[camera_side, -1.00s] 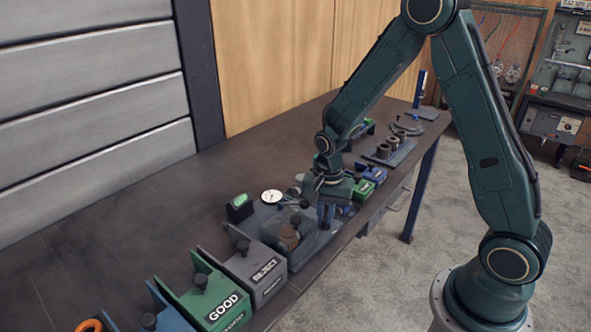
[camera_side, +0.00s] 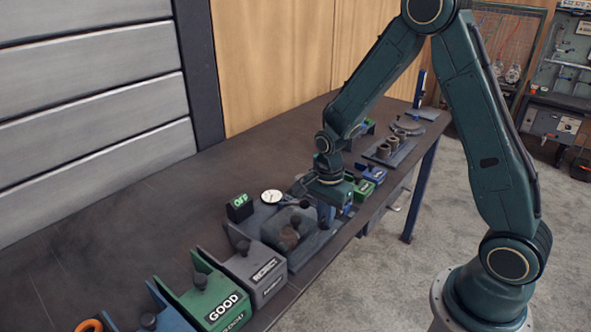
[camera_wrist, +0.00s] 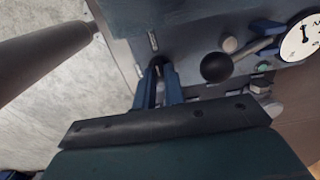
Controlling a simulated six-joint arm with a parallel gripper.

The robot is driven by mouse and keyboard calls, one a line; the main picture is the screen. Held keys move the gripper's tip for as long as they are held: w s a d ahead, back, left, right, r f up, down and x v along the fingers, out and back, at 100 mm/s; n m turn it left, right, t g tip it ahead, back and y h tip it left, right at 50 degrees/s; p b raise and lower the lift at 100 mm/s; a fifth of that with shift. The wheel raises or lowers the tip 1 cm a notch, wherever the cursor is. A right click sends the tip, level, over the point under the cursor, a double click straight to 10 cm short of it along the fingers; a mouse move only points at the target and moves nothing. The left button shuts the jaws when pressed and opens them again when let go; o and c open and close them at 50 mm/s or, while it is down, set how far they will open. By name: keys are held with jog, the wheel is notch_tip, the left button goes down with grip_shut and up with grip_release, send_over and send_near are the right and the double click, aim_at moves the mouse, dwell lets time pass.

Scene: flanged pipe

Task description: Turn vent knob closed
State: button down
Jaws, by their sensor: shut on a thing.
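My gripper (camera_wrist: 160,84) points down at the near edge of the grey fixture (camera_wrist: 195,25). Its two blue fingers are close together, shut on a small dark part between them that I take to be the vent knob; it is mostly hidden. In the side view my gripper (camera_side: 326,214) is low beside the fixture, and its fingers hide what they hold. A white dial gauge (camera_side: 272,197) lies at the fixture's back; its face also shows in the wrist view (camera_wrist: 301,39). A small display (camera_side: 240,206) behind the fixture shows green characters.
A black ball knob (camera_wrist: 216,67) stands close right of my fingers in the wrist view. A grey REJECT bin (camera_side: 258,272) and a green GOOD bin (camera_side: 216,297) stand in front of the fixture. The left of the bench (camera_side: 130,215) is clear.

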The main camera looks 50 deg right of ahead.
jog(key=shift+r, duration=0.1)
jog(key=c, duration=1.5)
grip_release()
notch_tip(320, 180, up, 14)
jog(key=shift+f, duration=0.15)
jog(key=s+a+r+n+t, duration=0.1)
jog(key=s+r+n+t, duration=0.1)
jog(key=s+n, duration=0.4)
jog(key=s+a+r+n+t, duration=0.1)
jog(key=s+a+r+n, duration=0.1)
jog(key=s+r+n, duration=0.3)
jog(key=s+a+r+n+t, duration=0.1)
jog(key=s+r+n+t, duration=0.1)
jog(key=s+n, duration=0.5)
jog(key=shift+s+a+r+t, duration=0.15)
jog(key=shift+s+r, duration=0.05)
jog(key=shift+r, duration=0.25)
jog(key=shift+s+a+r+t, duration=0.1)
jog(key=shift+s+r+t, duration=0.1)
jog(key=shift+r, duration=0.25)
